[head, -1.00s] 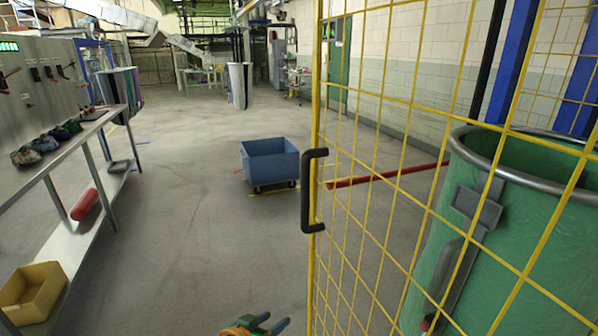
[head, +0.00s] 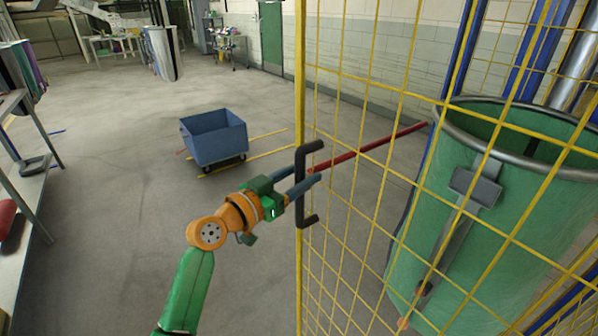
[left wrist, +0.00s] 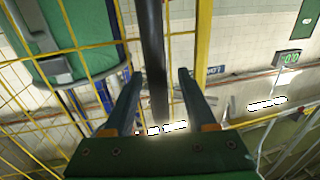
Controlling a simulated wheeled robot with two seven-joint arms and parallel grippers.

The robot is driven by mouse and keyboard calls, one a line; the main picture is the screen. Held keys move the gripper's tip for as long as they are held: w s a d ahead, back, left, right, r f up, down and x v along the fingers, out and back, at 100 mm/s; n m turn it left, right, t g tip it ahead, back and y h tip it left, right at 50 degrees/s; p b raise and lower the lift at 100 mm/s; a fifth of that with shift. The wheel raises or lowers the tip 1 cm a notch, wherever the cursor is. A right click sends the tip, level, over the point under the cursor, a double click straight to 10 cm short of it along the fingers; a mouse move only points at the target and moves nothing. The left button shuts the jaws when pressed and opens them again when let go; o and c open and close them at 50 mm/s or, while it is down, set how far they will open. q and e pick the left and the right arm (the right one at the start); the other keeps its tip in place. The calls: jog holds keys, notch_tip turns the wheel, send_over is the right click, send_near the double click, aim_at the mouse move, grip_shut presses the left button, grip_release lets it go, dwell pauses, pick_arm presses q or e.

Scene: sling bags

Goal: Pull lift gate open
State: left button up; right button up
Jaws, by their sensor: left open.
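The lift gate (head: 301,90) is a yellow wire-mesh panel with a black bracket handle (head: 308,218) on its left edge post. My left gripper (head: 306,178) comes in from the left at handle height, its two blue-grey fingers pointing right. In the left wrist view the open fingers (left wrist: 160,95) stand either side of the dark handle bar (left wrist: 152,50), with a gap on both sides. The gate's yellow post (left wrist: 203,45) shows beside the right finger. My right gripper is not in view.
A green bag in a metal-rimmed frame (head: 480,114) stands behind the mesh at right. A blue wheeled bin (head: 214,140) stands on the floor beyond my arm. A red bar (head: 370,147) extends behind the gate.

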pick_arm(q)
jog(key=shift+s+a, duration=0.1)
jog(key=shift+s+d, duration=0.1)
jog(key=shift+d, duration=0.1)
jog(key=c, duration=0.7)
grip_shut()
dwell(0.4)
